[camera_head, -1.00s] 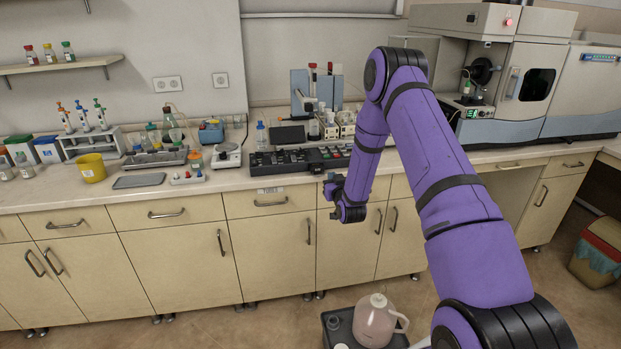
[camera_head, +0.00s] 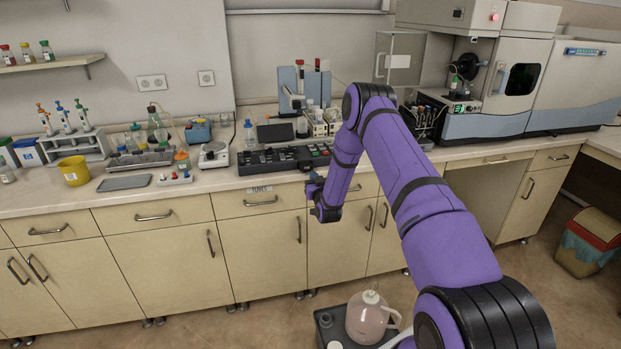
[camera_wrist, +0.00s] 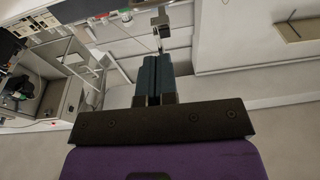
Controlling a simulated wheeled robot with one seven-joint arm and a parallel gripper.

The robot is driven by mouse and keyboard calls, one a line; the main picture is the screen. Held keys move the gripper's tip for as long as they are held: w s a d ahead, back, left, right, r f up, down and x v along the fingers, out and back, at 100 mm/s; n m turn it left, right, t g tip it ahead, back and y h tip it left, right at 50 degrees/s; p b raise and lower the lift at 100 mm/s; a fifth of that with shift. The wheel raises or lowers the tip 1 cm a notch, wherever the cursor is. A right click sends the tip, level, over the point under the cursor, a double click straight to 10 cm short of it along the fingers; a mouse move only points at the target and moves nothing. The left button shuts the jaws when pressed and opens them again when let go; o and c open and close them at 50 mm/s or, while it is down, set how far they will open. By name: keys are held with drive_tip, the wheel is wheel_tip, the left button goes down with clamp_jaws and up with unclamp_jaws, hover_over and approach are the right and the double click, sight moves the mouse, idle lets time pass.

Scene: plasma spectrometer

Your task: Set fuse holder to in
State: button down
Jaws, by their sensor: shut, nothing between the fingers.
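I cannot make out the fuse holder for certain in either view. The plasma spectrometer (camera_head: 500,120), grey and white with a dark window and a red light, stands at the right end of the bench. A long black control panel (camera_head: 272,163) with small knobs and buttons lies on the bench's middle. My gripper (camera_head: 309,190) hangs in front of the bench's front edge, just below that panel's right end and apart from the spectrometer. In the wrist view my gripper's two dark fingers (camera_wrist: 154,77) are together with nothing between them.
The bench top (camera_head: 220,180) carries glassware, a scale (camera_head: 214,154) and a yellow cup (camera_head: 74,171) on the left. A pink jug (camera_head: 371,318) stands low in front of me. A bin (camera_head: 590,243) stands on the floor at right.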

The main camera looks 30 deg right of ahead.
sight(307, 167)
drive_tip(key=shift+w+d+f, duration=0.2)
drive_tip(key=shift+w+f, duration=0.15)
drive_tip(key=shift+w, duration=0.35)
drive_tip(key=shift+w+d+f, duration=0.2)
drive_tip(key=shift+w+f, duration=0.15)
drive_tip(key=shift+w, duration=0.4)
drive_tip(key=shift+w+d+f, duration=0.2)
drive_tip(key=shift+w+f, duration=0.15)
drive_tip(key=shift+w, duration=0.35)
